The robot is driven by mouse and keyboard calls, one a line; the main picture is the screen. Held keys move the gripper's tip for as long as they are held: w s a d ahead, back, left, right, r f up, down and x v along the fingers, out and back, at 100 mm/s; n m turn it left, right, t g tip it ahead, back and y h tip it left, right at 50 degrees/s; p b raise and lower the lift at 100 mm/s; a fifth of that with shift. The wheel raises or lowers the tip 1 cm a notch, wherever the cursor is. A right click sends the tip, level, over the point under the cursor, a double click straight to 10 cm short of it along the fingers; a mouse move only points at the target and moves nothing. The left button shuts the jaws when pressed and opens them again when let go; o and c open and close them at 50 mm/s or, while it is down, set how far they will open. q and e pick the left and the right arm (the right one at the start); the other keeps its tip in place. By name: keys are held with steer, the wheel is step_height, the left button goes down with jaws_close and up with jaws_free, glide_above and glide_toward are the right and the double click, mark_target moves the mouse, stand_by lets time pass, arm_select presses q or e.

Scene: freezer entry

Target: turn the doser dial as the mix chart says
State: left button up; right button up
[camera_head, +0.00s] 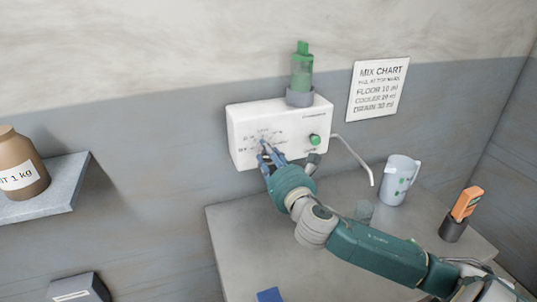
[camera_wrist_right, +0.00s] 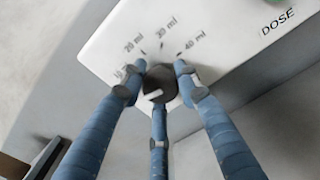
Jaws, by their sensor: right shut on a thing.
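The white doser (camera_head: 243,117) is fixed to the wall, with a green bottle (camera_head: 302,72) on top and a green button (camera_head: 315,139) at its right. In the right wrist view, its dark round dial (camera_wrist_right: 160,82) has a white mark; 20, 30 and 40 ml labels are legible around it, and a further label at left is partly hidden. I cannot tell which label the mark points to. My right gripper (camera_head: 266,152) is shut on the dial, its blue fingers around it. The mix chart (camera_head: 378,88) hangs at right, reading floor 10 ml, cooler 20 ml and drain 30 ml.
A bent spout (camera_head: 357,159) sticks out from the doser's right. A white jug (camera_head: 399,181) and a dark holder (camera_head: 453,229) with an orange thing (camera_head: 466,204) stand on the grey table (camera_head: 235,235). A shelf (camera_head: 52,199) with a brown jar (camera_head: 20,165) is at left.

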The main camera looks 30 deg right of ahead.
steer(key=m, duration=0.6)
steer(key=shift+d+r+m, duration=0.15)
steer(key=shift+r+m, duration=0.15)
steer(key=shift+r, duration=0.05)
steer(key=m, duration=0.6)
steer(key=shift+f+p, duration=0.1)
steer(key=shift+p, duration=0.25)
steer(key=m, duration=0.5)
steer(key=shift+f+m+p, duration=0.15)
steer(key=shift+m+p, duration=0.25)
steer(key=m+p, duration=0.1)
steer(key=m, duration=0.3)
steer(key=shift+f, duration=0.2)
steer(key=shift+f+m, duration=0.15)
steer(key=shift+m, duration=0.75)
steer(key=shift+f, duration=0.15)
